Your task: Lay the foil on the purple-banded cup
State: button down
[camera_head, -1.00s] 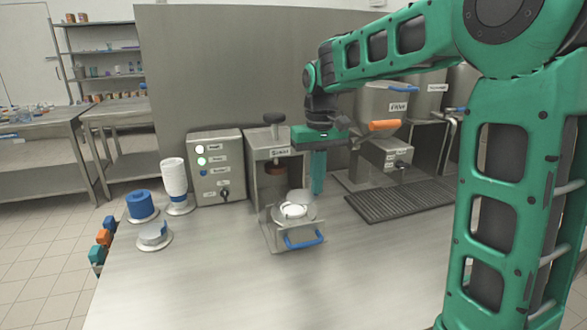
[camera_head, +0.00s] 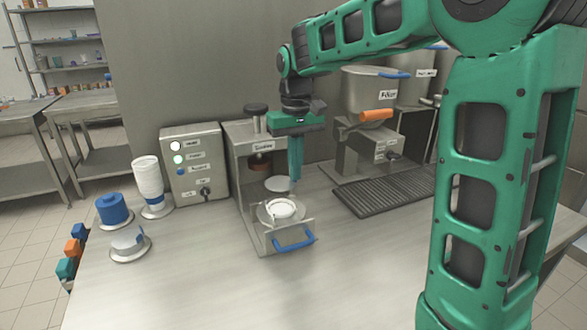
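A cup with a white rim (camera_head: 282,208) sits in the pulled-out holder of the sealing machine (camera_head: 246,185), which has a blue handle. The cup's side and any purple band are hidden. A pale grey foil disc (camera_head: 277,184) hangs roughly level just above and behind the cup, apart from its rim. My gripper (camera_head: 295,179) points straight down behind and right of the cup. Its teal fingers look shut on the right edge of the foil, though the fingertips are small in view.
A control box (camera_head: 194,163) with lit buttons stands left of the sealer. A white cup stack (camera_head: 149,176), a blue stack (camera_head: 112,209) and a grey foil holder (camera_head: 128,240) stand at the left. A drip grate (camera_head: 385,194) and filler (camera_head: 368,92) are on the right. The front table is clear.

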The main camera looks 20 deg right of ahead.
jog(key=shift+f, duration=3.4)
jog(key=shift+s, duration=0.2)
jog(key=shift+f, duration=0.1)
jog(key=c, duration=2)
grip_release()
notch_tip(320, 180, up, 11)
jog(key=shift+f, duration=0.15)
